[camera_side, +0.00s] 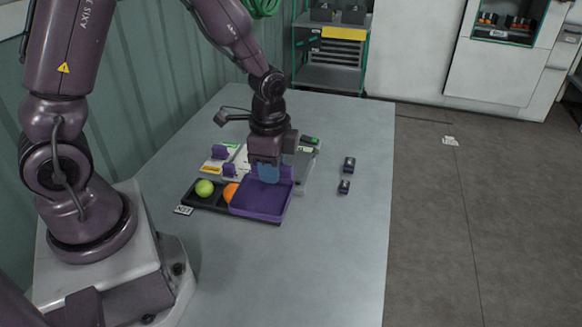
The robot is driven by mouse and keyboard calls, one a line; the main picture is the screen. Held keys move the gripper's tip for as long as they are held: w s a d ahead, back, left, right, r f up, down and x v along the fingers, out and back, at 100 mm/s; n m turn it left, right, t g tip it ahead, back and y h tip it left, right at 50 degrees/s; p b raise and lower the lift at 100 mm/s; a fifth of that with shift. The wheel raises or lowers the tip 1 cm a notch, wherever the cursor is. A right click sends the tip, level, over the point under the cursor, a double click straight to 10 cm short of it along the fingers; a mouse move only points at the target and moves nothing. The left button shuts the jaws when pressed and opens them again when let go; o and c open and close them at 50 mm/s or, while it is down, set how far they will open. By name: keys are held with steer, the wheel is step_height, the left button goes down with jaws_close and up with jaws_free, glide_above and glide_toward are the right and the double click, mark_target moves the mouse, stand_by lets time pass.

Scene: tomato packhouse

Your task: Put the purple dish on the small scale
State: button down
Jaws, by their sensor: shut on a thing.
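The purple dish (262,211) is a shallow, empty square tray near the middle of the table. My gripper (269,178) points down at its far side and is shut on its raised far wall, with bluish fingers. The dish overlaps the right part of a dark tray (211,204); I cannot tell whether it rests there or is held just above. A flat grey device (304,161) lies behind and to the right of my gripper, partly hidden; it may be the small scale, but I cannot tell for sure.
A green tomato (204,188) and an orange one (231,193) sit in the dark tray, left of the dish. Small purple blocks (219,152) stand behind it. The table's front (310,270) is clear.

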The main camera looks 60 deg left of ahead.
steer(key=s+a+r+n, duration=0.2)
steer(key=a+n, duration=0.4)
steer(key=n, duration=0.1)
steer(key=s+a+r+n, duration=0.2)
steer(key=a+r+n, duration=0.1)
steer(key=a+n, duration=0.3)
steer(key=w+a+f, duration=0.1)
steer(key=w+f, duration=0.2)
steer(key=w+a+f, duration=0.2)
steer(key=w+f, duration=0.1)
steer(key=w, duration=0.1)
steer(key=w+a+f, duration=0.2)
steer(key=w+f, duration=0.1)
steer(key=w, duration=0.1)
steer(key=shift+w+a+f, duration=0.2)
steer(key=shift+w+f, duration=0.05)
steer(key=shift+w+a+f, duration=0.1)
steer(key=shift+w+f, duration=0.05)
steer(key=shift+f, duration=0.05)
steer(key=shift+w+a+f, duration=0.1)
steer(key=shift+w+f, duration=0.1)
steer(key=shift+f, duration=1.55)
